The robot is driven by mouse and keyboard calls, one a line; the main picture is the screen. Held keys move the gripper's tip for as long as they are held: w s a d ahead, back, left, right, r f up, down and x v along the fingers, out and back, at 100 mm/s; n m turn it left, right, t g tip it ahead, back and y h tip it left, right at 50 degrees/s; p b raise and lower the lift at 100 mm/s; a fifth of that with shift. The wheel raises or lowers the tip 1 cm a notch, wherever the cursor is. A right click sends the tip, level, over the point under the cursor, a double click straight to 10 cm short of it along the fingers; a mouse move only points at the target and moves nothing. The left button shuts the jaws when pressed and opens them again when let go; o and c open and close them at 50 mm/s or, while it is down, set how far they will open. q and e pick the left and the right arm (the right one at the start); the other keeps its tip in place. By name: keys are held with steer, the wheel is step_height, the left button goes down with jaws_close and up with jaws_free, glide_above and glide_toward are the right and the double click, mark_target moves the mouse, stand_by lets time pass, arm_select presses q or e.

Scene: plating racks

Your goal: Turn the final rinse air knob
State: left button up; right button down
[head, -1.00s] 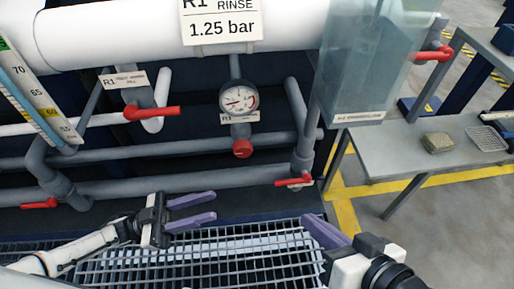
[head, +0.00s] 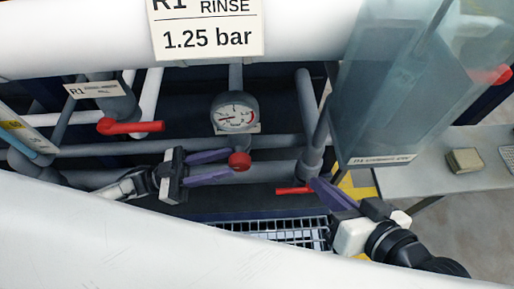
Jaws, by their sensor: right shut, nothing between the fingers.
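A round red knob (head: 239,160) sits on the pipe below a round white-faced gauge (head: 235,114). Above is a sign (head: 207,30) reading "R1 RINSE 1.25 bar", its top cut off. My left gripper (head: 232,162) is open, its two purple fingers pointing right, with their tips at the left side of the red knob. I cannot tell whether they touch it or reach around it. My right gripper (head: 312,183) is shut and empty, its purple fingers in front of the pipes, near the lower red lever.
Red lever handles show at left (head: 131,126) and low by the right pipe (head: 293,191). A translucent tank (head: 385,95) hangs at right. Behind it, a grey table (head: 412,177) holds a tan block (head: 464,161). A wire grid (head: 290,231) lies below, mostly hidden.

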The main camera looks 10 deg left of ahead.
mark_target(246, 158)
arm_select(q)
steer(key=x, duration=0.8)
steer(key=shift+w+d+r, duration=0.1)
steer(key=shift+d+r, duration=0.1)
steer(key=shift+d, duration=0.1)
